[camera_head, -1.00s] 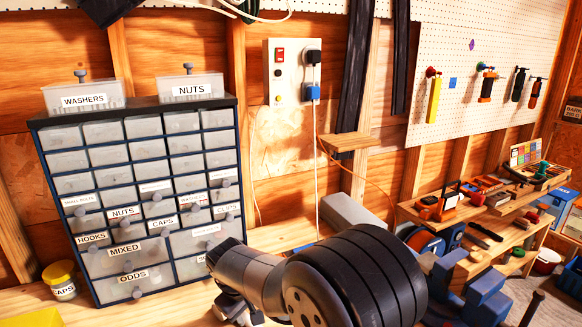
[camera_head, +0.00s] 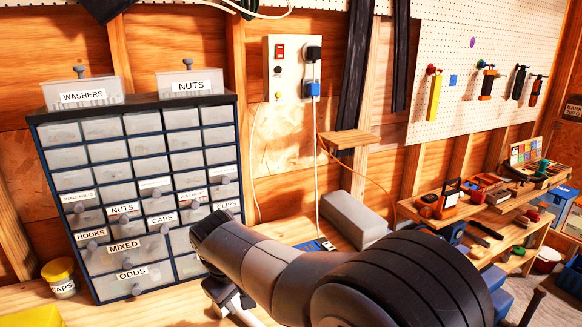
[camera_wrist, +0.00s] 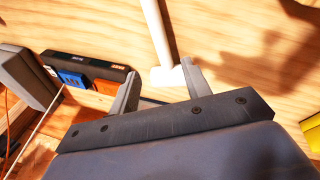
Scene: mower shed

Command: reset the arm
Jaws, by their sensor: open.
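My gripper (camera_wrist: 160,78) is open in the wrist view, with its two grey fingers apart over a wooden bench top (camera_wrist: 225,45). A pale rod with a flared end (camera_wrist: 157,35) shows beyond and between the fingertips; I cannot tell what it is or whether a finger touches it. Nothing is clearly held. In the head view my arm reaches in from the lower right, and my gripper (camera_head: 228,303) is partly hidden at its end, low in front of the drawer cabinet (camera_head: 240,150).
A black device with a blue part (camera_wrist: 85,72) and a grey block (camera_wrist: 25,75) lie left in the wrist view. In the head view, a yellow-lidded jar (camera_head: 62,285) stands left of the cabinet. A power box (camera_head: 293,68) hangs on the wall. Shelves with tools (camera_head: 470,210) stand right.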

